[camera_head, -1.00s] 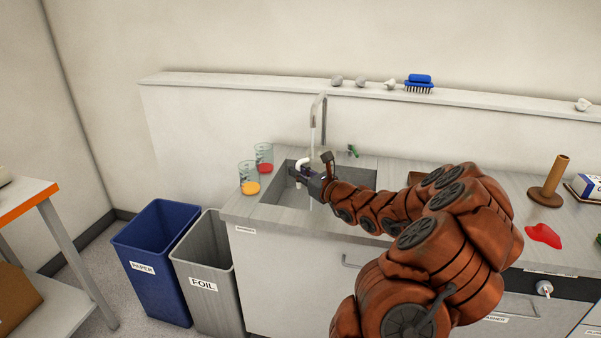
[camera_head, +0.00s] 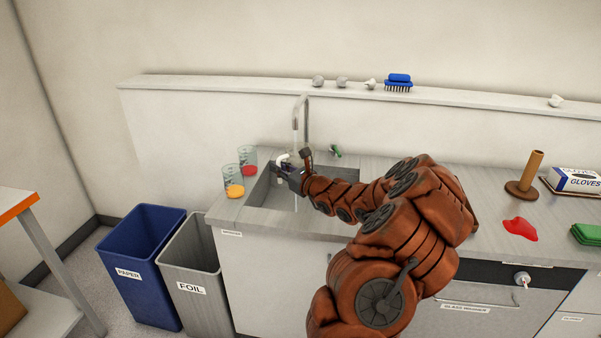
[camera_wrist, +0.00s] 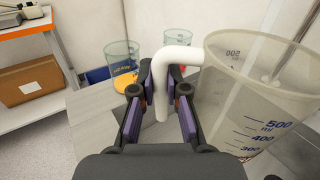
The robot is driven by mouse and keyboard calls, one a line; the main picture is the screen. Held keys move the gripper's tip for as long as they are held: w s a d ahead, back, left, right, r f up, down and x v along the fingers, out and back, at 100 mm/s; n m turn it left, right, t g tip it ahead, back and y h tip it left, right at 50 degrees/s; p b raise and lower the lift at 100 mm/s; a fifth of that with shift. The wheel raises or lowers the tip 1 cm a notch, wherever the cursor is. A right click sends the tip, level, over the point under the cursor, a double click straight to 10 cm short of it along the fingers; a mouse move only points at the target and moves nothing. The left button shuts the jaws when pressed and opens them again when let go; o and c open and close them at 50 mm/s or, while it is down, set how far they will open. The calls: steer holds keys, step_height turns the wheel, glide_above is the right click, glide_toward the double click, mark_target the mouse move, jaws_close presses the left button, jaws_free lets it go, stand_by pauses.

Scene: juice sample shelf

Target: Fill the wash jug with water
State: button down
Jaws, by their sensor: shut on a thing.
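The wash jug (camera_wrist: 235,100) is clear, with a blue scale marked 500 ml and a white handle (camera_wrist: 172,58). My gripper (camera_wrist: 160,98) is shut on the handle in the wrist view, with the jug body to its right. In the head view my gripper (camera_head: 290,172) is over the sink (camera_head: 264,193), beneath the tap (camera_head: 299,112); the white handle shows there, and the body is hard to make out. A pale vertical streak shows at the jug in the wrist view. I cannot tell the water level. A green lever (camera_head: 336,151) is right of the tap.
Beakers with orange (camera_head: 233,186) and red contents (camera_head: 248,165) stand left of the sink. Blue paper (camera_head: 148,262) and grey foil (camera_head: 192,270) bins stand left of the counter. A red spill (camera_head: 520,228) and wooden stand (camera_head: 526,178) are at right.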

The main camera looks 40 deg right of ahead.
steer(key=w+d+p, duration=0.2)
steer(key=w+d, duration=0.1)
steer(key=w, duration=0.2)
steer(key=shift+w+p, duration=0.2)
steer(key=shift+p, duration=0.15)
stand_by(4.2)
steer(key=shift+s, duration=0.1)
steer(key=s+a+b, duration=0.6)
steer(key=s, duration=0.4)
steer(key=shift+s+b, duration=0.3)
steer(key=shift+b, duration=0.05)
